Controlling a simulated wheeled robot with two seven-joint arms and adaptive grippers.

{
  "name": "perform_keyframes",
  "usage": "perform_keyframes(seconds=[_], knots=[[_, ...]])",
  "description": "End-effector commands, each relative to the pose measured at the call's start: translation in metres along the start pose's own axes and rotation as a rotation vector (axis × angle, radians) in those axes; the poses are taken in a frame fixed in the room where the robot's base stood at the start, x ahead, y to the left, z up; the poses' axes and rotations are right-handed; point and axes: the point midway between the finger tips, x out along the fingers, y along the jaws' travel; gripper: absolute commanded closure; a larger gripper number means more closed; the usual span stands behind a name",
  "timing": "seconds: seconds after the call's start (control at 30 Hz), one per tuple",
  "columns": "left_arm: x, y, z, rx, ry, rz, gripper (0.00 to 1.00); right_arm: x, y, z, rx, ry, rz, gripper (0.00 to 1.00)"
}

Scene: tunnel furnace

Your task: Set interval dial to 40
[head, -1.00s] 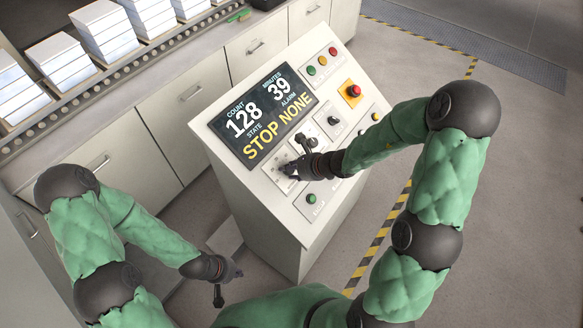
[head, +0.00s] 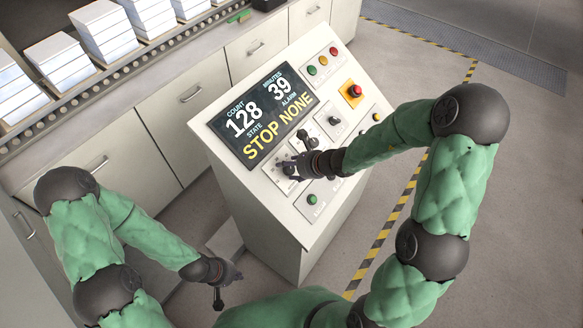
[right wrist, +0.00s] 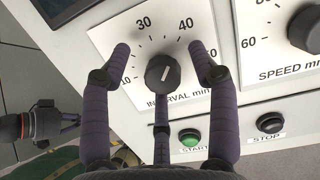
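The interval dial (right wrist: 163,73) is a round dark knob on a white scale plate in the right wrist view. Its white mark points up and slightly right, between the printed 30 and 40. My right gripper (right wrist: 160,52) is open, with two fingers apart on either side of the dial and a third below it. I see gaps beside the dial. In the head view my right gripper (head: 289,168) covers the dial. The display (head: 264,115) reads 128 count, 39 minutes, STOP, alarm NONE. My left gripper (head: 228,282) hangs empty and open, left of the console.
The speed dial (right wrist: 307,30) sits right of the interval plate. The green start button (right wrist: 190,138) and black stop button (right wrist: 270,123) lie below. A red emergency button (head: 354,91) is higher on the panel. Cabinets and a roller conveyor with white stacks (head: 104,30) stand behind.

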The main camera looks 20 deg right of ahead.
Motion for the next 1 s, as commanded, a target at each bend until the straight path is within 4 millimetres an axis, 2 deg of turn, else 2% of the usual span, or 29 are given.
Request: perform_keyframes(seconds=[0.37,1.0], knots=[[0.0,0.0,0.0,0.0,0.0,0.0,1.0,-0.004,0.002,-0.003,0.002,0.006,0.004,0.41],[0.0,0.0,0.0,0.0,0.0,0.0,1.0,-0.089,0.0,-0.002,0.001,0.003,0.001,0.41]])
